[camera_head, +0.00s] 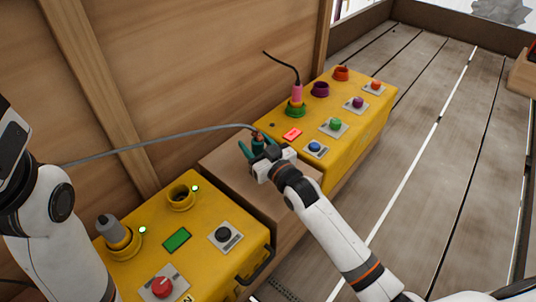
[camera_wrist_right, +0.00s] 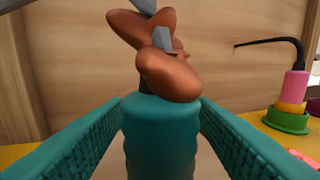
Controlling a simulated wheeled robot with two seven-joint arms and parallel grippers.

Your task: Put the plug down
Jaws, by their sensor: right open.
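The plug (camera_head: 258,139) has a copper-brown, lobed top, and a grey cable leads from it to the left. In the right wrist view its teal body and brown top (camera_wrist_right: 168,78) stand upright between the fingers. My right gripper (camera_head: 257,149) is open around the plug, over the wooden block (camera_head: 226,162) between two yellow boxes. Its teal fingertips lie close on both sides of the plug's body; I cannot tell if they touch it. The plug's lower end is hidden. My left arm shows at the left, but its gripper is out of view.
The near yellow box (camera_head: 205,262) has a grey plug (camera_head: 112,230), an empty round socket (camera_head: 181,195), a green display and knobs. The far yellow box (camera_head: 366,125) has a pink plug (camera_head: 296,93) in a green socket, other sockets and several coloured buttons. A wooden wall stands behind.

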